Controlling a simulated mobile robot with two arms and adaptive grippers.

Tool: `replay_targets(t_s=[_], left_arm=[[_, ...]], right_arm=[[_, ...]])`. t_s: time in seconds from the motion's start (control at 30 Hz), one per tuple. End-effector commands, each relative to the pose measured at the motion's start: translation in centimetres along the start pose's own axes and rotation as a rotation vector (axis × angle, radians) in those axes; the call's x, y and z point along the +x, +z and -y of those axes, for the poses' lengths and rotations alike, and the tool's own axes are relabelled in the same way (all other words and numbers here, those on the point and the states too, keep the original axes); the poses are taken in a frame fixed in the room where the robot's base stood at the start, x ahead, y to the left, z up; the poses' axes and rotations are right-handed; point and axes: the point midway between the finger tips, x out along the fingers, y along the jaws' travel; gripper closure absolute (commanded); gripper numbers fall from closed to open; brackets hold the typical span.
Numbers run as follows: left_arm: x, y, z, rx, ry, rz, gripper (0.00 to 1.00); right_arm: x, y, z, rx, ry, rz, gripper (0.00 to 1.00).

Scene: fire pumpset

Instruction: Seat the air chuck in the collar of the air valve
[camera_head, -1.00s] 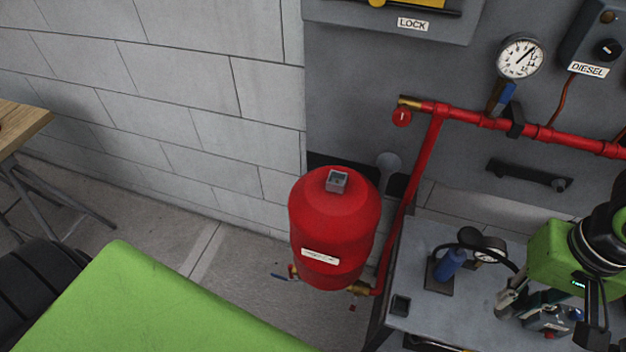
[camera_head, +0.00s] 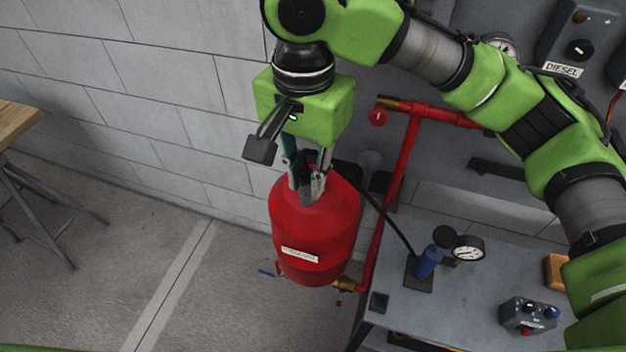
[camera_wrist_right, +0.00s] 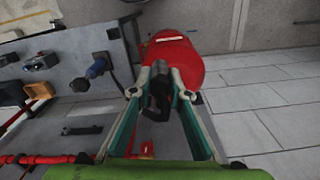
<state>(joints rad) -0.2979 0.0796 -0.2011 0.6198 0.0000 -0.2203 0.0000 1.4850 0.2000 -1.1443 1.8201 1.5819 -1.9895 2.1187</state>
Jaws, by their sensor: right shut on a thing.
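The air chuck (camera_head: 307,180) is a dark piece held between the fingers of my right gripper (camera_head: 308,193). In the right wrist view the dark chuck (camera_wrist_right: 158,100) also shows between the fingertips. My right gripper is shut on it, pointing down at the top of the red tank (camera_head: 315,235). The air valve and its collar on the tank's top are hidden behind the fingers and chuck. I cannot tell whether the chuck touches or sits in the collar. A black hose (camera_head: 385,215) runs from the chuck toward the bench. My left gripper is not in view.
A grey bench (camera_head: 465,300) at the right holds a blue cylinder (camera_head: 428,262), a round gauge (camera_head: 468,248) and a small control box (camera_head: 529,315). A red pipe (camera_head: 402,165) rises beside the tank. The floor left of the tank is clear.

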Motion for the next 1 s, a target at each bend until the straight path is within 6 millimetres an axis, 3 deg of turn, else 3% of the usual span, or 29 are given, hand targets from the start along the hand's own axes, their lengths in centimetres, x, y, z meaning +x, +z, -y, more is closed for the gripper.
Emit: replay_targets(t_s=[0.17, 0.43, 0.6, 0.8, 1.0], left_arm=[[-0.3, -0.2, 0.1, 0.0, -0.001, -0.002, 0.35], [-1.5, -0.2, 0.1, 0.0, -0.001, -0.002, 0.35], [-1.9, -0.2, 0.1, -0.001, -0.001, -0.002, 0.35], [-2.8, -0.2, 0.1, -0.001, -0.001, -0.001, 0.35], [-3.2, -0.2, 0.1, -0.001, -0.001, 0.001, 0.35]], right_arm=[[-0.7, 0.6, 1.1, 0.035, 0.004, 0.006, 1.0], [1.9, -4.8, 3.0, 0.042, 0.006, 0.011, 1.0], [4.4, -8.2, 4.2, 0.038, 0.007, 0.012, 1.0], [7.3, -10.7, 5.0, 0.036, 0.007, 0.005, 1.0], [8.7, -11.7, 5.4, 0.035, 0.006, 0.005, 1.0]])
